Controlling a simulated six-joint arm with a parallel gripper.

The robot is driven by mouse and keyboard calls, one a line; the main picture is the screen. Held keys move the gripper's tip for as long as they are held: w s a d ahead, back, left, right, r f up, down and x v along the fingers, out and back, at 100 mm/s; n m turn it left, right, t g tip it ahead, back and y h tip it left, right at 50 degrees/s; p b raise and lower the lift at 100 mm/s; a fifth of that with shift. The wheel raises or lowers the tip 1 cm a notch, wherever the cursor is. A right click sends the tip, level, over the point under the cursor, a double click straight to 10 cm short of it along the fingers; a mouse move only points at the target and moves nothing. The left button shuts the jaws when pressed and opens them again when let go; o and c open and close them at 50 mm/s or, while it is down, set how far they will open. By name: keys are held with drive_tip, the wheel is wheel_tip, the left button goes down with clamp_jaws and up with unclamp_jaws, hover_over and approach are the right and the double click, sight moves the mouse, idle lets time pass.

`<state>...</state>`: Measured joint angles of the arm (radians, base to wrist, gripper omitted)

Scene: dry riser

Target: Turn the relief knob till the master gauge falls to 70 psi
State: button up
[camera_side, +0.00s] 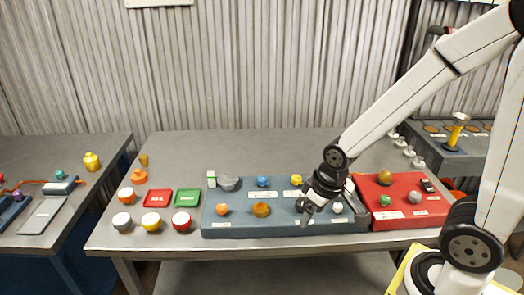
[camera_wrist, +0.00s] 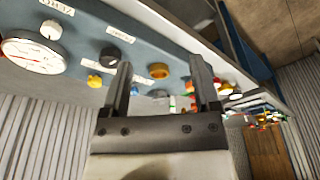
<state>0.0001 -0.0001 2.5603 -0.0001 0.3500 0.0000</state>
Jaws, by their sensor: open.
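A long blue-grey panel (camera_side: 237,227) carries several small knobs and white labels. These include an orange knob (camera_side: 222,209), an amber knob (camera_side: 261,210), a blue knob (camera_side: 263,181) and a yellow knob (camera_side: 296,180). The labels are too small to read surely, so I cannot tell which is the relief knob. My gripper (camera_side: 307,213) is over the panel's right part. In the wrist view my gripper (camera_wrist: 161,65) is open, its fingers apart with nothing held. A round white gauge (camera_wrist: 35,52) shows there at far left; its reading is not legible. A black knob (camera_wrist: 110,54) lies left of the fingers.
A red panel (camera_side: 400,220) with several knobs adjoins on the right. Red and green trays (camera_side: 187,198) and several coloured round pieces stand at the left of the grey table (camera_side: 180,150). The table behind the panel is clear.

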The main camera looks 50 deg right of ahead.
drive_tip(key=n+g, duration=0.2)
drive_tip(key=n, duration=0.3)
approach(221, 206)
drive_tip(key=shift+s+d+f, duration=0.3)
drive_tip(key=shift+s+f, duration=0.15)
drive_tip(key=shift+f, duration=0.1)
drive_tip(key=shift+w+a+f+g, duration=0.1)
drive_tip(key=shift+w+a+g, duration=0.05)
drive_tip(key=shift+w, duration=0.2)
drive_tip(key=shift+w+a+f+g, duration=0.1)
drive_tip(key=shift+w+g, duration=0.05)
drive_tip(key=shift+w, duration=0.15)
drive_tip(key=shift+f, duration=0.1)
drive_tip(key=shift+f, duration=3.8)
clamp_jaws()
